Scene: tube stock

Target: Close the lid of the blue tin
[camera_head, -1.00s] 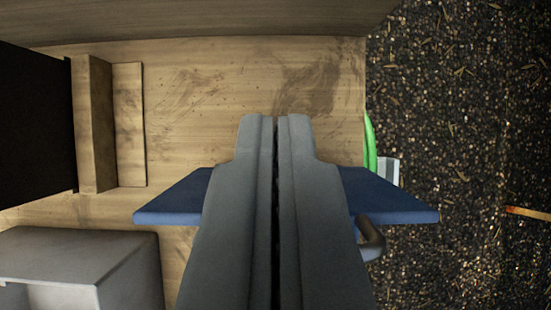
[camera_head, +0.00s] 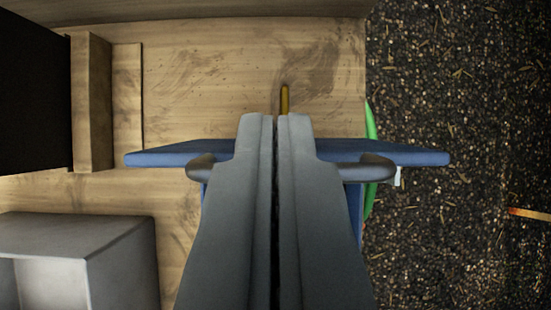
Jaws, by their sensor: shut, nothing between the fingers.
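The blue lid (camera_head: 160,157) runs across the middle of the head view as a thin, nearly edge-on blue panel. A dark rounded handle (camera_head: 372,169) is on its near side and shows on both sides of my fingers. Narrow blue strips of the tin body (camera_head: 356,212) show below the lid; the rest is hidden behind my gripper. My gripper (camera_head: 275,117) is shut and empty, with its fingertips overlapping the lid's middle in the picture. I cannot tell whether they touch it.
A grey open box (camera_head: 75,235) stands at lower left. Wooden blocks (camera_head: 92,105) and a black panel (camera_head: 30,100) are at left. A yellow stick (camera_head: 284,99) lies beyond my fingertips. A green object (camera_head: 371,125) is at the wooden surface's right edge, beside dark speckled ground (camera_head: 460,90).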

